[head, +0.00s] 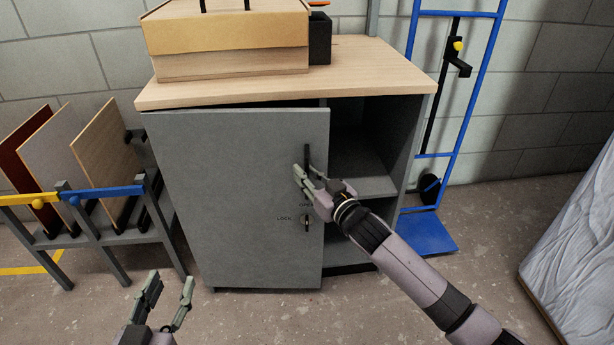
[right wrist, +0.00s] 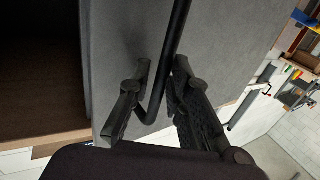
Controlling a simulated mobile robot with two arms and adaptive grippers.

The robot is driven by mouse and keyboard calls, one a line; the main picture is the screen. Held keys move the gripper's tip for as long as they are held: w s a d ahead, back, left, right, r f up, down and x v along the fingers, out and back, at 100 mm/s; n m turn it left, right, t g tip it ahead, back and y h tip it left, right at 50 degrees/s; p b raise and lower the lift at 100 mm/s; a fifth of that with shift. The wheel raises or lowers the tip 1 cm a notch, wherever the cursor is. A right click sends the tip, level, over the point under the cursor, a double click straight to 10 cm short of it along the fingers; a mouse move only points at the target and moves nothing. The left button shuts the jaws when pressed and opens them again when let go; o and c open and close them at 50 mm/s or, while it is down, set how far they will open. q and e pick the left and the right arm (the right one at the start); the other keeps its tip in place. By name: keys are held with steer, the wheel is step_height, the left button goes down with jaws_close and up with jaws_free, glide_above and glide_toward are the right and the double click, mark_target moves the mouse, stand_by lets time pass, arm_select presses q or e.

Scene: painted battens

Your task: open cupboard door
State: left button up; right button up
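The grey cupboard door (head: 235,190) stands a little ajar, its right edge swung out from the cupboard body (head: 400,140). Its black vertical bar handle (head: 307,155) is near that right edge, above a small lock knob (head: 307,222) with LOCK and OPEN lettering. My right gripper (head: 307,172) is at the handle. In the right wrist view its fingers (right wrist: 160,75) stand apart on either side of the handle bar (right wrist: 178,35), with a gap visible beside the bar. My left gripper (head: 167,290) is open and empty, low in front of the door's left part.
A wooden box (head: 230,40) and a black item (head: 320,38) sit on the cupboard's wooden top (head: 380,70). A rack with boards (head: 105,150) stands at left. A blue hand truck (head: 430,235) stands at right, and a wrapped stack (head: 580,240) at far right. Floor in front is clear.

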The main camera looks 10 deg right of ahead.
jaws_close()
stand_by(0.8)
